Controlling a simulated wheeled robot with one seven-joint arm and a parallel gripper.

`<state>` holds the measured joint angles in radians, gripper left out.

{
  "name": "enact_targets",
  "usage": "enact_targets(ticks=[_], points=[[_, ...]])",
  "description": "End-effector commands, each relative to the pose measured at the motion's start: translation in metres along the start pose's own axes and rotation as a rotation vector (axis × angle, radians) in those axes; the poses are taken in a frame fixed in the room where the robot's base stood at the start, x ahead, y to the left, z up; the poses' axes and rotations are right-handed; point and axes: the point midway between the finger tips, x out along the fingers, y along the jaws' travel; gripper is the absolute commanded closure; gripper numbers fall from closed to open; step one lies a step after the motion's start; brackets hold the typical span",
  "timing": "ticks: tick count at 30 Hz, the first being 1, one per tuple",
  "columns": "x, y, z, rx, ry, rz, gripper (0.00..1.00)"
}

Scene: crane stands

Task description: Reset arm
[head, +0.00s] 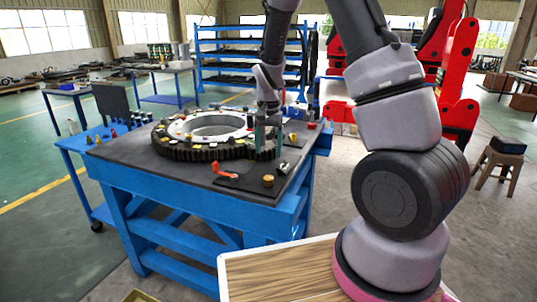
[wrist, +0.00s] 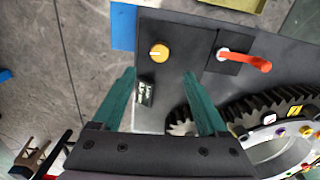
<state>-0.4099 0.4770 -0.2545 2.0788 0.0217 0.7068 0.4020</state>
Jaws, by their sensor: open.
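My gripper (head: 267,148) hangs over the right side of the blue workbench (head: 250,212), next to the large toothed ring gear (head: 180,151). In the wrist view, my gripper (wrist: 160,84) has its two green fingers spread with nothing held between them. A small dark block with a light label (wrist: 146,92) lies on the bench top between the fingers in that view. A yellow knob (wrist: 158,52) is beyond it. A red lever (wrist: 246,60) sits on a black plate to the right. The small pinion gear (wrist: 180,124) is partly hidden by the right finger.
The ring gear carries several coloured pieces. A small blue cart (head: 75,150) stands left of the bench. A blue rack (head: 250,55) and red machinery (head: 455,85) are behind. A stool (head: 497,165) is at right. Open floor lies left.

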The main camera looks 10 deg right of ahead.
Motion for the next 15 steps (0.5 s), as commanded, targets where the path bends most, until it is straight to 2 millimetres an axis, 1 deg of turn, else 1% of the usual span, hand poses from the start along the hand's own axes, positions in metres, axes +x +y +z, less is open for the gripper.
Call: enact_targets(ticks=[5,8,11,14,15], points=[[0.000,0.000,0.000,0.000,0.000,0.000,0.24],[-0.004,0.001,0.000,0.000,0.002,-0.007,0.24],[-0.023,0.004,0.001,-0.001,0.010,-0.037,0.24],[-0.059,0.013,0.005,-0.009,0.026,-0.092,0.24],[-0.076,0.018,0.008,-0.013,0.035,-0.118,0.24]])
